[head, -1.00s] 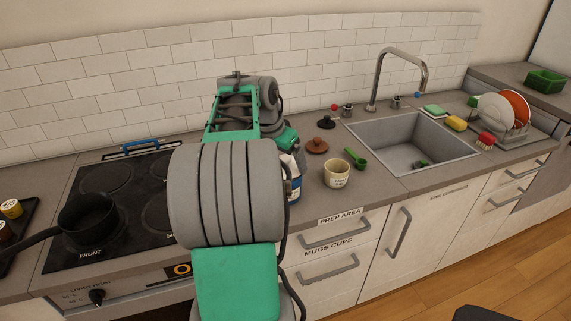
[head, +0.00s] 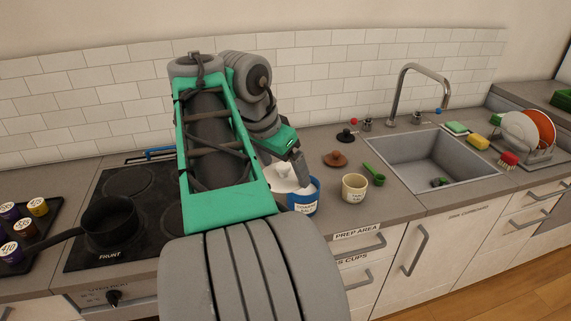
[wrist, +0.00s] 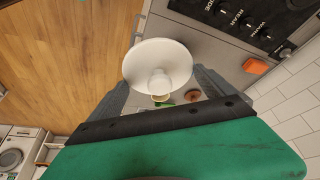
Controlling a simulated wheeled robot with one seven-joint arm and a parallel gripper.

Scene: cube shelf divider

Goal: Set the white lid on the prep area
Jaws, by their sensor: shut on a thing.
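The white lid (head: 284,180) shows in the head view as a pale disc under my gripper (head: 297,172), left of and behind the blue canister (head: 303,202). In the wrist view the round lid (wrist: 157,60), with its knob facing the camera, lies between the fingers of my gripper (wrist: 161,80). My gripper is shut on the lid. The exact grip contact and any gap under the lid are hard to see. The canister is open, with white contents. The PREP AREA label (head: 357,232) is on the counter front, right of the canister.
A cream cup (head: 354,188), a brown lid (head: 335,159), a green scoop (head: 373,173) and a black lid (head: 345,136) stand right of the canister. The sink (head: 430,160) is farther right. A dark pan (head: 109,222) sits on the stove at left.

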